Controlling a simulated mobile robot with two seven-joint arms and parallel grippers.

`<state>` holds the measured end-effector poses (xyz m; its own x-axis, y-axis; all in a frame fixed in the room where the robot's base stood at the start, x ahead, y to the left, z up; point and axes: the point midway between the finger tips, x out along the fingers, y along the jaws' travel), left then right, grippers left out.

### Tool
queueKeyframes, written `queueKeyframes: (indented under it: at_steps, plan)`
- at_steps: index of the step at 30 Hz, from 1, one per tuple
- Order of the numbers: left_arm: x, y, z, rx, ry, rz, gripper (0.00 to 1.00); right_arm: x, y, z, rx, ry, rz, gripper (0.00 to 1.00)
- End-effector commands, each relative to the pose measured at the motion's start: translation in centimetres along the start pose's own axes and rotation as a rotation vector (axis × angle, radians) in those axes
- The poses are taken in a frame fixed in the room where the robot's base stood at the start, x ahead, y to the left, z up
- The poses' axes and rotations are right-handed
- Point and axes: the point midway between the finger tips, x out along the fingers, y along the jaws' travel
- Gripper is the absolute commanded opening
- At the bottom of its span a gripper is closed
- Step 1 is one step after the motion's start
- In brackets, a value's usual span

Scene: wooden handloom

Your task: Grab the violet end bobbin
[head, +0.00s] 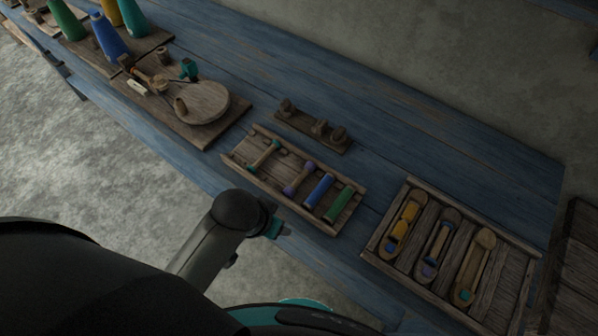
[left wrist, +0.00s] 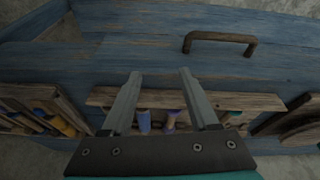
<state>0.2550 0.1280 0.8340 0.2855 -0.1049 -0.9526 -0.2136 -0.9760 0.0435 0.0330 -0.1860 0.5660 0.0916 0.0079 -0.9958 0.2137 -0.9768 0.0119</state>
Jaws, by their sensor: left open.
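The violet end bobbin (head: 298,178) lies in a shallow wooden tray (head: 229,160) on the blue table, with violet ends and a thinner middle. A green-ended bobbin (head: 263,155) lies to its left, and a blue bobbin (head: 318,191) and a green bobbin (head: 340,204) to its right. My left gripper (head: 276,229) is beside the tray's near edge, mostly hidden behind its own wrist. In the left wrist view my left gripper (left wrist: 160,75) is open and empty. The violet end bobbin (left wrist: 170,119) and blue bobbin (left wrist: 144,121) show between its fingers, partly hidden by the gripper body.
A rack with several shuttles (head: 408,222) stands right of the tray. A wooden block with knobs (head: 313,130) is behind the tray. A round wooden disc (head: 203,101) on a board and coloured cones (head: 110,38) stand left. A curved handle (left wrist: 220,38) shows in the wrist view.

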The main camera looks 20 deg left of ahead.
Motion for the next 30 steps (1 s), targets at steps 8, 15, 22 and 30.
queueKeyframes:
  at_steps: [8, 15, 22, 30]
  plan:
    - [-1.4, 3.5, -6.1, 0.059, 0.009, 0.112, 0.6, -0.7, 0.0, -0.2, 0.0, 0.002, 0.001, 0.5]
    - [-4.0, 5.3, -11.1, 0.139, -0.054, 0.161, 0.6, -1.6, 0.4, -0.3, 0.001, 0.002, 0.005, 0.5]
    - [-7.2, 3.3, -14.0, 0.177, -0.182, 0.097, 0.6, -2.5, 0.7, -0.4, 0.001, 0.002, 0.009, 0.5]
    - [-10.0, -0.2, -15.6, 0.149, -0.289, -0.006, 0.6, -3.1, 0.7, -0.5, 0.001, 0.002, 0.009, 0.5]
